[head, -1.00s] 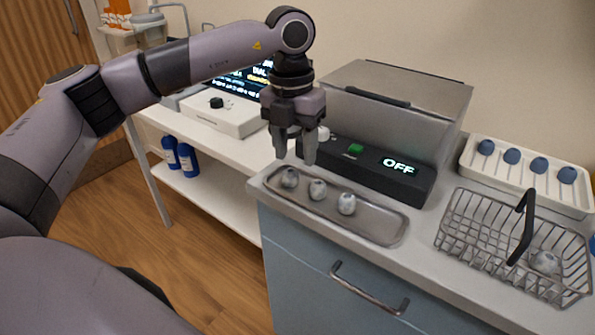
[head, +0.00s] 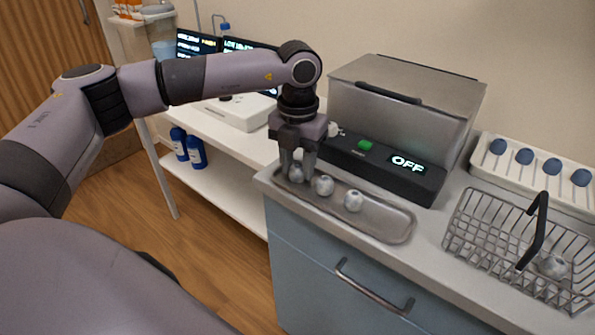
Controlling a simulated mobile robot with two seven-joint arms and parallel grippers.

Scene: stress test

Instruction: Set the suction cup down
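Three small grey-white rounded pieces, which look like the suction cups, sit in a row in a shallow metal tray (head: 388,222). The left one (head: 297,174) is partly hidden by my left gripper (head: 297,168); the middle one (head: 323,185) and the right one (head: 353,200) stand clear. My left gripper points straight down with its fingertips around or just beside the left piece. Whether the fingers touch it I cannot tell. Another similar piece (head: 552,266) lies in the wire basket (head: 480,237). My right gripper is not in view.
A metal-lidded device (head: 405,105) whose panel (head: 385,166) reads OFF stands right behind the tray. A white rack (head: 490,178) with several blue bulbs is at the back right. Blue bottles (head: 196,152) stand on a lower shelf at left.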

